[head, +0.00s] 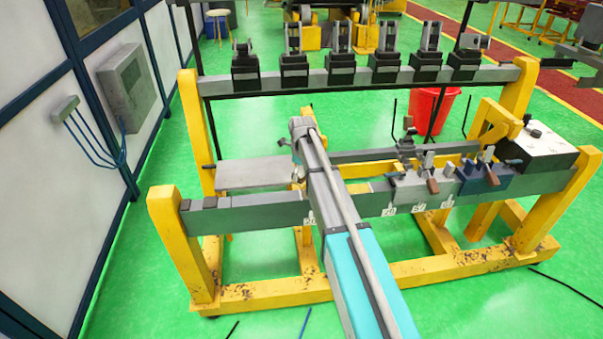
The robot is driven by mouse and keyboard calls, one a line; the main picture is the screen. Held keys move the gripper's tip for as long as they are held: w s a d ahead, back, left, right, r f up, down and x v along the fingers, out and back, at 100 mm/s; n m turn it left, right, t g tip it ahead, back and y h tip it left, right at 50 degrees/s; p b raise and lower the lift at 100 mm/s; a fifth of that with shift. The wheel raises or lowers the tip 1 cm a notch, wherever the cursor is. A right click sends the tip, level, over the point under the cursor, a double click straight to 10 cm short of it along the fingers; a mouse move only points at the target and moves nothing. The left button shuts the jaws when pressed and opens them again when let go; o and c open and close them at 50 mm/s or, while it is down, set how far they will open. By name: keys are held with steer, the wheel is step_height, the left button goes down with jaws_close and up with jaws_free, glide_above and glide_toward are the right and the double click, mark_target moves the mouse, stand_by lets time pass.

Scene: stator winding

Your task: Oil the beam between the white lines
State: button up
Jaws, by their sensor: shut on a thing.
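The long grey beam (255,216) lies across the front of the yellow frame, on its two posts. Small white marks show on or near its front edge, one beside my arm (310,218) and several under the clamps; I cannot make out clear white lines. My arm, with a teal section and a grey section, crosses over the middle of the beam and hides part of it. The arm's far joint (303,128) is behind the beam. My gripper and anything in it are hidden behind the arm. I cannot see oil on the beam.
Clamp fixtures (408,188) and a blue vise (480,178) sit on the beam's right half. A white-topped box (540,148) stands at the right end. Several black fixtures line the rear rail (300,80). A red bin (433,108) stands behind. A grey plate (250,174) lies at left.

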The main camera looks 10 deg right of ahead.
step_height(320, 180, down, 7)
steer(key=b, duration=0.6)
steer(key=shift+r, duration=0.2)
steer(key=shift+d, duration=1.9)
steer(key=shift+a, duration=1.4)
steer(key=shift+a+r+p, duration=0.45)
steer(key=shift+r+p, duration=0.2)
step_height(320, 180, up, 3)
steer(key=p, duration=0.3)
steer(key=shift+a, duration=0.1)
step_height(320, 180, up, 3)
steer(key=p, duration=0.3)
steer(key=shift+r, duration=0.15)
steer(key=shift+f, duration=0.2)
steer(key=shift+f+b, duration=2.85)
steer(key=shift+b, duration=0.1)
